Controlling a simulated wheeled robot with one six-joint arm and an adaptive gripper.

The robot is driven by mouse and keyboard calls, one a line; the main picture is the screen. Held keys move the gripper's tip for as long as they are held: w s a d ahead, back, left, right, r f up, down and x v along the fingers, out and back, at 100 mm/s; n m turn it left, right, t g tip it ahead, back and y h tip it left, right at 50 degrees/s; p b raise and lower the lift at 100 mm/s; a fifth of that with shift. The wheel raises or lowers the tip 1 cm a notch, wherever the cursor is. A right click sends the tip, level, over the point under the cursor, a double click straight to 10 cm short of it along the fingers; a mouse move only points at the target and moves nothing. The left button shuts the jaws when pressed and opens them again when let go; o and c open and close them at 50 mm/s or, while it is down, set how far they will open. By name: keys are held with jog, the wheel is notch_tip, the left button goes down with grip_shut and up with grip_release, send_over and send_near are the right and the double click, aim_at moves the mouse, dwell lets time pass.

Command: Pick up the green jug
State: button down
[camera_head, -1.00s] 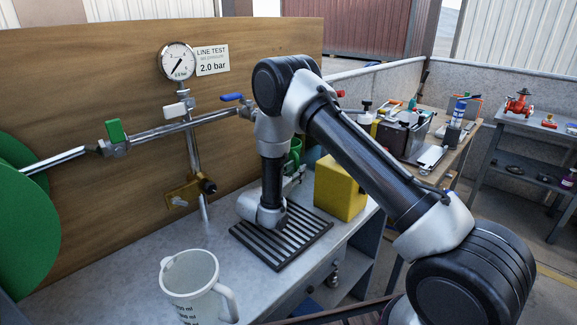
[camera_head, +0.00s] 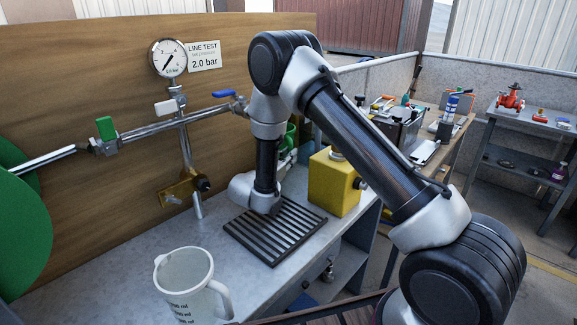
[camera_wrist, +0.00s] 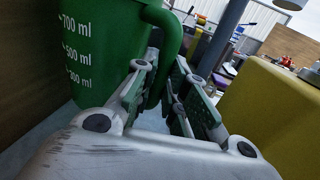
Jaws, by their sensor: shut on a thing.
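The green jug (camera_wrist: 98,50) fills the left of the wrist view, with white volume marks and its handle (camera_wrist: 168,45) facing me. My gripper (camera_wrist: 165,85) is shut on that handle. In the head view the green jug (camera_head: 290,134) shows only in part behind my arm, near the wooden board. My gripper is mostly hidden there behind my wrist.
A yellow box (camera_head: 334,183) stands just right of the jug. A slatted black grate (camera_head: 275,232) lies on the bench in front. A white measuring jug (camera_head: 185,283) stands at the near left. Pipes with valves and a gauge (camera_head: 168,57) line the board (camera_head: 90,75).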

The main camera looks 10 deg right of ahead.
jog(key=r, duration=0.3)
jog(key=shift+s+a, duration=0.15)
jog(key=shift+s, duration=0.1)
jog(key=s+a, duration=0.4)
jog(key=s, duration=0.3)
jog(key=s+a, duration=0.4)
jog(key=s, duration=0.4)
jog(key=shift+s+f, duration=0.15)
jog(key=shift+s, duration=0.1)
jog(key=shift+a, duration=0.1)
